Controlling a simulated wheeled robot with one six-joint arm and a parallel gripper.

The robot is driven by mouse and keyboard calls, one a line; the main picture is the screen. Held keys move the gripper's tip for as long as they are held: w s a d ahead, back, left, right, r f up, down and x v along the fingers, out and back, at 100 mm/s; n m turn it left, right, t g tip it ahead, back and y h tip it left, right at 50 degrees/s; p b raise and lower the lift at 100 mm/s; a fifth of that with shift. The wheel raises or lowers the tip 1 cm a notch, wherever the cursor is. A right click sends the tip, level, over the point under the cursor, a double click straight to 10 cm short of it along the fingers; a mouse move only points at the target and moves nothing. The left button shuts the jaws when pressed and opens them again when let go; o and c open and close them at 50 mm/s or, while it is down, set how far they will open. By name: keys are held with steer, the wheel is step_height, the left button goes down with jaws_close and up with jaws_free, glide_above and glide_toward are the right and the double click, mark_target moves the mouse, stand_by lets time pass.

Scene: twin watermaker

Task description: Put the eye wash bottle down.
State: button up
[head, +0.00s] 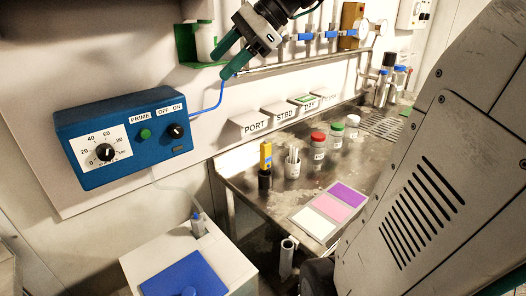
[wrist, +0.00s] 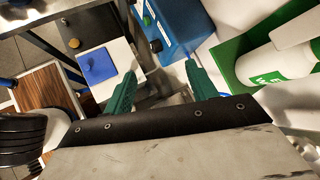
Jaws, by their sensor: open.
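The eye wash bottle (head: 204,42) is white and sits in a green wall holder (head: 184,45) at the top of the head view. In the wrist view the bottle (wrist: 272,65) lies at the right, with a green label, against the green holder (wrist: 228,58). My gripper (head: 221,66) is open, with its green fingers in front of and just right of the bottle in the head view. In the wrist view my gripper (wrist: 160,78) has nothing between its fingers, and the bottle is outside them. Part of the bottle is cut off by the frame edge there.
A blue control box (head: 125,138) is on the wall left of my gripper. Below is a white box (head: 185,255) with a blue lid. A steel bench (head: 255,200) holds a yellow-and-black tool, several capped jars and colored cards. Pipes with blue valves (head: 305,37) run along the wall.

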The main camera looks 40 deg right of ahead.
steer(key=s+a+f+n+g+h, duration=0.2)
steer(key=s+a+f+n+h, duration=0.1)
steer(key=s+f+n, duration=0.6)
steer(key=s+a+f+n+g+h, duration=0.2)
steer(key=s+a+f+n+h, duration=0.2)
steer(key=s+f+n, duration=0.5)
steer(key=shift+s+f+n, duration=0.2)
steer(key=shift+s+n, duration=0.55)
steer(key=shift+n, duration=0.35)
